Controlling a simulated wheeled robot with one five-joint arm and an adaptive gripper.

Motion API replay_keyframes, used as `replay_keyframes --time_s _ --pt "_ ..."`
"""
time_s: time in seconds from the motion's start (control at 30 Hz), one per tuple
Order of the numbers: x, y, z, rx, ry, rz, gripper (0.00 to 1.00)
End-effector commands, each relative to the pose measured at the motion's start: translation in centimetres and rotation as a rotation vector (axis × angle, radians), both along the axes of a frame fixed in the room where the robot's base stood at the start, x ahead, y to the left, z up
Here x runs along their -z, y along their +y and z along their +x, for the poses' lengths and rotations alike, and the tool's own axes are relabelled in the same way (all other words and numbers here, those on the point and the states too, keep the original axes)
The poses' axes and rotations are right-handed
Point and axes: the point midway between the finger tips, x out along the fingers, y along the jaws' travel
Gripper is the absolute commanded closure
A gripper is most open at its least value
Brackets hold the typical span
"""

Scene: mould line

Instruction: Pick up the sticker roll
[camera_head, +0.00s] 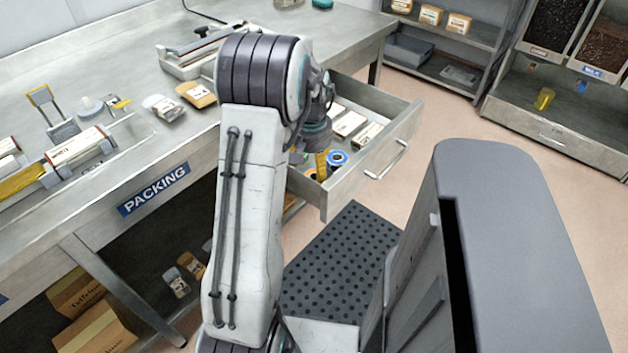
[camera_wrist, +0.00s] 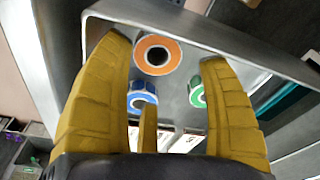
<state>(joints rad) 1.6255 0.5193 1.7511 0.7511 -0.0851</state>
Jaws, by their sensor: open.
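Several rolls lie in the open drawer (camera_head: 347,188), and I cannot tell which one is the sticker roll. In the wrist view an orange-faced roll (camera_wrist: 158,54) lies between my gripper's fingertips, near the drawer wall (camera_wrist: 235,38). A blue roll (camera_wrist: 141,95) lies lower, partly behind the fingers. A green roll (camera_wrist: 197,94) lies beside the right finger. My gripper (camera_wrist: 166,55) is open and empty, pointing into the drawer. In the head view a yellow finger (camera_head: 321,165) shows beside the blue roll (camera_head: 337,158); my arm hides much of the rest.
White-labelled boxes (camera_head: 349,124) lie farther back in the drawer. The drawer handle (camera_head: 388,160) sticks out in front. The packing bench (camera_head: 190,135) carries a label dispenser (camera_head: 75,148) and small packs. Shelves (camera_head: 470,40) and bins stand at the back right. Floor between is clear.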

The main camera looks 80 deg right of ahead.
Motion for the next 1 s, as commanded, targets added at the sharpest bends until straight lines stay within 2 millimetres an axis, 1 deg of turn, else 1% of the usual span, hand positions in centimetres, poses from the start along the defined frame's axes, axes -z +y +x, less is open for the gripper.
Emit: replay_keyframes --time_s 0.27,0.5,0.6,0.77,0.97,1.0 --pt "1.3 -0.1 0.0 0.0 0.0 0.002 0.31" --pt "4.2 -0.3 -0.3 0.0 0.0 0.003 0.31" --pt "5.1 -0.5 -0.3 0.0 0.0 0.003 0.31" --pt "5.8 -0.6 -0.3 0.0 0.001 0.001 0.31" --pt "5.8 -0.6 -0.3 -0.001 0.001 0.0 0.31" --pt "5.8 -0.6 -0.3 -0.001 0.001 0.0 0.29"
